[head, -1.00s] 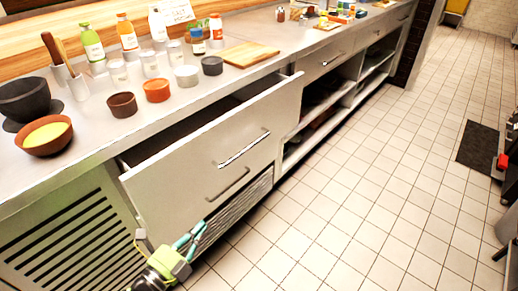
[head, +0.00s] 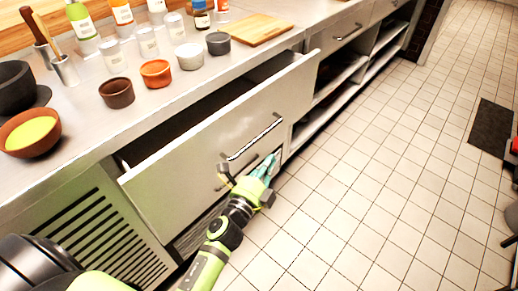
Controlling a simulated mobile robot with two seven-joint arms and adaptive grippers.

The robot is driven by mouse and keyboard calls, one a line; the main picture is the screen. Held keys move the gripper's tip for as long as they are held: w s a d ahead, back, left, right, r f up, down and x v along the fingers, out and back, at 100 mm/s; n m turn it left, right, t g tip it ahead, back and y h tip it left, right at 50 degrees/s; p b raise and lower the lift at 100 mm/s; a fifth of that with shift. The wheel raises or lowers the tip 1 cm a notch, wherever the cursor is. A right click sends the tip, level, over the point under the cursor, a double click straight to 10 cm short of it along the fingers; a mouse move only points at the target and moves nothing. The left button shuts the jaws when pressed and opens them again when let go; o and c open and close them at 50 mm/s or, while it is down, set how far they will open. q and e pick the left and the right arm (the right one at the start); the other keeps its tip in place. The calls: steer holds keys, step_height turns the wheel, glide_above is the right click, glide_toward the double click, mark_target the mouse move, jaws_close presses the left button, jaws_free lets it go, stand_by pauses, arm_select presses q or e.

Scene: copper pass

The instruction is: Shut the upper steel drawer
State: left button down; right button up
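The upper steel drawer (head: 190,150) stands pulled out from under the counter, its dark inside showing behind the front panel. Its bar handle (head: 251,137) is on the right part of the front. A lower handle (head: 221,187) shows below it, partly behind my gripper. I see no clear contact with the drawer. My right gripper is not in view.
The steel counter (head: 70,128) above carries bowls, small pots, jars, bottles and a cutting board (head: 246,30). Open shelves (head: 335,82) lie to the right of the drawer. A vented panel (head: 95,235) is at the left. The tiled floor (head: 370,190) in front is clear.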

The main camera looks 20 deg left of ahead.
arm_select(q)
steer(key=shift+w+a+r+p, duration=0.25)
steer(key=shift+w+a, duration=0.35)
steer(key=shift+a, duration=0.3)
steer(key=shift+w+a+r+p, duration=0.15)
steer(key=shift+w+a+p, duration=0.15)
steer(key=shift+w+a, duration=0.45)
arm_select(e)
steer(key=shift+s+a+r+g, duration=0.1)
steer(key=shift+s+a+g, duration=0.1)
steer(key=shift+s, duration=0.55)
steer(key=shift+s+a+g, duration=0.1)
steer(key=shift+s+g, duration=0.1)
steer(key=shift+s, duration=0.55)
arm_select(q)
steer(key=shift+s+a, duration=0.15)
steer(key=shift+a, duration=0.05)
